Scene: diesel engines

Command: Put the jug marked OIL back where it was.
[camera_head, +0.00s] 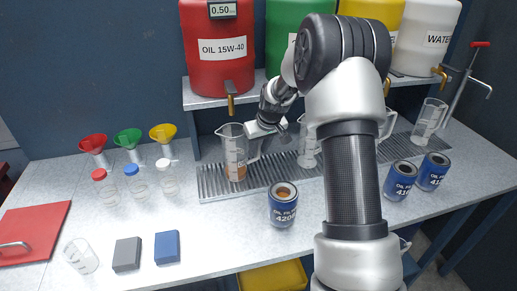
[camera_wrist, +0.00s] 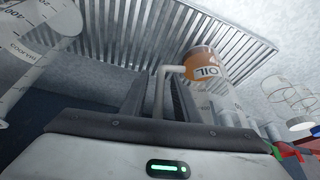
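The jug marked OIL (camera_head: 235,152) is a clear measuring jug with amber liquid in its bottom. In the head view it is upright at the left part of the slotted drip tray (camera_head: 212,182), below the red tank's tap. My gripper (camera_head: 262,130) is at its right side, by the handle. I cannot tell whether the fingers press on the handle, or whether the jug's base touches the tray.
A red OIL 15W-40 tank (camera_head: 218,70) with a brass tap (camera_head: 230,103) hangs above the jug. Another clear jug (camera_head: 308,150) stands to the right on the tray. An open blue filter can (camera_head: 283,205) stands in front. Bottles and funnels are at the left.

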